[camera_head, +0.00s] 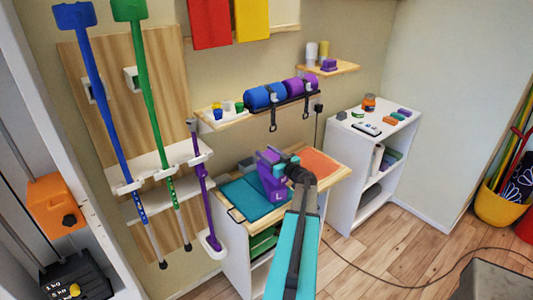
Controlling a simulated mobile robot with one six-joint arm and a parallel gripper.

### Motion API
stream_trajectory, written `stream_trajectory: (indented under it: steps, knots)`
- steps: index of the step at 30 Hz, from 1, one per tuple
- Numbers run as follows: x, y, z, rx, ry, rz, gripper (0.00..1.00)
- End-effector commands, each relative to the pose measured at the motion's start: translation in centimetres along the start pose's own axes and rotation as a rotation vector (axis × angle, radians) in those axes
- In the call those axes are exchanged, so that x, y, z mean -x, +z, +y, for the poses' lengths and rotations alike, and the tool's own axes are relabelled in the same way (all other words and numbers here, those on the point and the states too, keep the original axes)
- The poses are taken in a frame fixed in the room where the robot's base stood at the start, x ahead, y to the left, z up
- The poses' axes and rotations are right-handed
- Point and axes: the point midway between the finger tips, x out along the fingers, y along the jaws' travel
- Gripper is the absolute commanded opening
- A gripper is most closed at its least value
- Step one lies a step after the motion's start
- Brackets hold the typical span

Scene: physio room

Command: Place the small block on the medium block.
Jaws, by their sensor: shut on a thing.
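A purple block marked L (274,188) stands on the wooden-topped cabinet between a teal mat and an orange mat. More purple shows just above it, at my gripper (270,159), partly hidden by the grey jaws. My gripper is shut on this upper purple piece, which looks like the small block. Its lower edge overlaps the purple below in the picture, so I cannot tell whether they touch. I cannot pick out the medium block as a separate piece. My arm reaches in from the lower middle and hides part of the cabinet.
The teal mat (248,197) and orange mat (320,165) lie either side. Above is a shelf with blue and purple rolls (265,97). Crutches (110,130) hang at left. A white shelf unit (349,150) stands at right. A cable (400,281) lies on the floor.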

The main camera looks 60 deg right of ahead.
Motion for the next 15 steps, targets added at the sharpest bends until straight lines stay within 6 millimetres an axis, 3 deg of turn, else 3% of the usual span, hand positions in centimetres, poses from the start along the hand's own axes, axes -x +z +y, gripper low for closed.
stream_trajectory:
  steps: [11, 12, 15]
  knots:
    - [0.02, 0.29, 0.05, 0.0, 0.0, 0.0, 0.21]
    - [0.03, 0.3, 0.04, 0.0, 0.0, 0.0, 0.47]
    - [0.04, 0.29, 0.05, 0.0, 0.001, 0.0, 0.62]
